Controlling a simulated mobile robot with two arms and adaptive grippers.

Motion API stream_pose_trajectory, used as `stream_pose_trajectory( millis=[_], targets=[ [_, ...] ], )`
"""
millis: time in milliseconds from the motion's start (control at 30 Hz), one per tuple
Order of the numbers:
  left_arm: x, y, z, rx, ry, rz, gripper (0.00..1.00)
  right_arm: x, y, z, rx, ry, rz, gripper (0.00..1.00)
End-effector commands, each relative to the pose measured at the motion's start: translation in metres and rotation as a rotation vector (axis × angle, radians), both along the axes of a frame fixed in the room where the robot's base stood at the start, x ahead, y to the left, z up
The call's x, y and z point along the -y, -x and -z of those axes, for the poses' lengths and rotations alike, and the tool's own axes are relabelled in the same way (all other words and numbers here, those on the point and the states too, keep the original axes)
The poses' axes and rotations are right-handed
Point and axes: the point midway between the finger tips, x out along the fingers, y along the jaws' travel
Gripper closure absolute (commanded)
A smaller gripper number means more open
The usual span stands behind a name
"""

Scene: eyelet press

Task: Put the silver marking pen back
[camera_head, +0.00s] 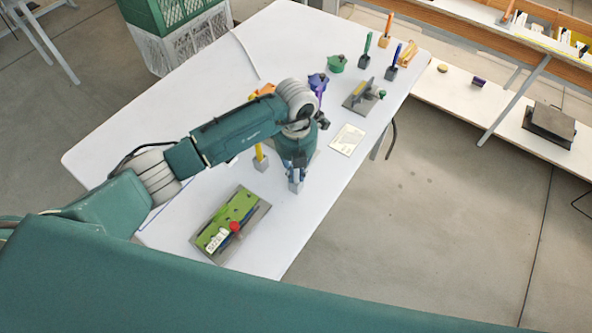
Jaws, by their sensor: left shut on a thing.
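My left gripper (297,174) points down over a small grey holder block (295,187) near the right edge of the white table (165,112). It is shut on a slim thing, taken to be the silver marking pen, which the fingers almost wholly hide. The gripper is right at the block's top; I cannot tell whether the pen's end is inside it. My right gripper is not in view.
A yellow pen (259,152) stands in a block left of the gripper. A green board with a red knob (235,227) lies nearer. A pale card (347,139), a grey press (358,98) and several coloured pens, such as the blue one (397,54), stand farther back.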

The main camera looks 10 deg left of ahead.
Motion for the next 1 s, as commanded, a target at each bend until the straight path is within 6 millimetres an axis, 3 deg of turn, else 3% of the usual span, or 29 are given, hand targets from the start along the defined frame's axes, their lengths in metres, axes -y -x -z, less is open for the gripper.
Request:
stream_pose_trajectory(
  millis=[133, 167, 233, 667, 1000],
  targets=[
    [0.000, 0.000, 0.003, 0.000, 0.000, 0.000, 1.00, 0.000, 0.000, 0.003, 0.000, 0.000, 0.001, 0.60],
    [0.000, 0.000, 0.002, 0.000, 0.000, 0.000, 0.82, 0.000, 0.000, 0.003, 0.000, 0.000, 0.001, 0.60],
    [0.000, 0.000, 0.002, 0.000, 0.000, -0.001, 0.69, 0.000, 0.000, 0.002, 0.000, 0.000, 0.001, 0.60],
    [0.000, -0.002, -0.007, 0.004, 0.002, 0.000, 0.68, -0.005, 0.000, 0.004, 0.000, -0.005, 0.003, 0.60],
    [-0.001, -0.002, -0.075, 0.007, 0.000, 0.001, 0.68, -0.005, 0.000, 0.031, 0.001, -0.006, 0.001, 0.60]
  ],
)
